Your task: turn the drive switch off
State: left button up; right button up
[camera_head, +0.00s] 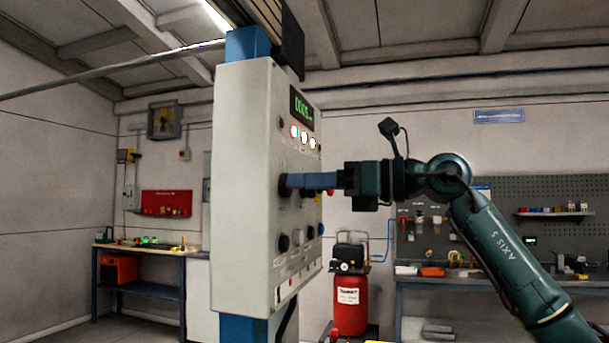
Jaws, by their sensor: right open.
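The control panel (241,190) is a pale grey box on a blue post, seen at a steep angle. A dark round knob (284,187) on its face, perhaps the drive switch, is at the tips of my right gripper (293,181). The right gripper comes in level from the right, with its blue fingers reaching to the knob. Its jaws are open; I cannot tell whether they touch the knob or sit around it. The knob's setting and label are hidden or too small to read. My left gripper is not in view.
More dark knobs (284,243) sit lower on the panel. Above are a green digital display (302,109) and lit lamps (294,132). A red compressor tank (350,306) stands behind, with a workbench (140,288) at the left.

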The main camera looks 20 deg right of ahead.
jog(key=shift+x, duration=0.85)
jog(key=shift+c, duration=0.2)
jog(key=c, duration=0.9)
